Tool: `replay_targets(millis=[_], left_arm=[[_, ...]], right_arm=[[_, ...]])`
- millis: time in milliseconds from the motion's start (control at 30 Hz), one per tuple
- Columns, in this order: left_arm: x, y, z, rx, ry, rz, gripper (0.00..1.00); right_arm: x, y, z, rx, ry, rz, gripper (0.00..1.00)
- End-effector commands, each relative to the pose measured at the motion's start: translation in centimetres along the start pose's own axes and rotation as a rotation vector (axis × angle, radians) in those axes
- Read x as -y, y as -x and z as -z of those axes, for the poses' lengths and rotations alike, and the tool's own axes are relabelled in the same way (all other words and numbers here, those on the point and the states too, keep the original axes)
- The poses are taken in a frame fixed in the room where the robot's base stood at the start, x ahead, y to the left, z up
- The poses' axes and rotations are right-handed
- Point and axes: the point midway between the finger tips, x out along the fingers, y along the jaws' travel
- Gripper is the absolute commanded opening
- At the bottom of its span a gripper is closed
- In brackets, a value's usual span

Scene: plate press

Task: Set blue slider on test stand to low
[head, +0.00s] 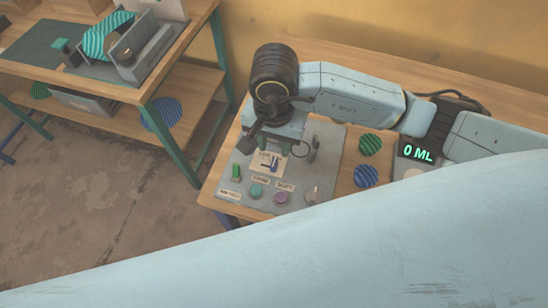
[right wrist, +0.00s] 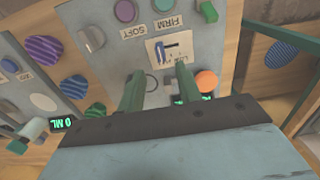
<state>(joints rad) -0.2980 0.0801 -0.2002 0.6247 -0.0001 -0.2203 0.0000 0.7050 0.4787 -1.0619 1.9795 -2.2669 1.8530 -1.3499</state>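The blue slider (head: 273,165) sits on a pale card on the grey test stand panel (head: 224,184). In the right wrist view the blue slider (right wrist: 171,46) lies just beyond my fingertips, with partly hidden lettering beside it. My right gripper (head: 264,137) hangs over the back part of the panel. In the right wrist view its two green fingers (right wrist: 160,78) are spread apart with nothing between them, and the slider is apart from them. My left gripper is in neither view.
A green switch (head: 236,172), a teal button (head: 255,191), a purple button (head: 281,198) and a pale knob (head: 312,194) surround the slider. An orange knob (right wrist: 206,80) is close to one finger. Striped discs (head: 369,144) and a "0 ML" display (head: 417,153) stand right.

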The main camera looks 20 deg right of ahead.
Motion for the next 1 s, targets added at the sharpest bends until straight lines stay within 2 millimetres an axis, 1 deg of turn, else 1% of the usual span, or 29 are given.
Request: replay_targets(millis=[33, 100, 200, 333, 500, 767, 867, 1000], left_arm=[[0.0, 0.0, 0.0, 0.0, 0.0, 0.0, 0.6], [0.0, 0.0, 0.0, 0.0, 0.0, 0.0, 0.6], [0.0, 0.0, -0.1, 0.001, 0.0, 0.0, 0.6], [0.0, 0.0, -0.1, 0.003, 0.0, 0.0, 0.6], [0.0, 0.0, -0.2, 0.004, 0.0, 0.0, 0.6], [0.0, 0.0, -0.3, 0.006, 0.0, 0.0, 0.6], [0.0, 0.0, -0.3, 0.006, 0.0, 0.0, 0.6], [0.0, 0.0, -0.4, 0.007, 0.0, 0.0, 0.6]], right_arm=[[-0.1, -1.2, -0.1, 0.005, -0.001, -0.003, 0.35], [-0.1, -2.7, -0.1, 0.003, -0.001, -0.002, 0.35], [0.0, -4.5, -0.1, 0.003, -0.001, -0.002, 0.35], [0.0, -6.1, -0.1, 0.003, 0.0, 0.0, 0.35], [0.1, -7.1, 0.0, 0.0, 0.0, 0.002, 0.35], [0.1, -7.2, 0.0, 0.0, 0.001, 0.002, 0.35], [0.1, -7.2, 0.0, 0.0, 0.001, 0.002, 0.24], [0.1, -7.2, 0.0, 0.0, 0.001, 0.002, 0.06]])
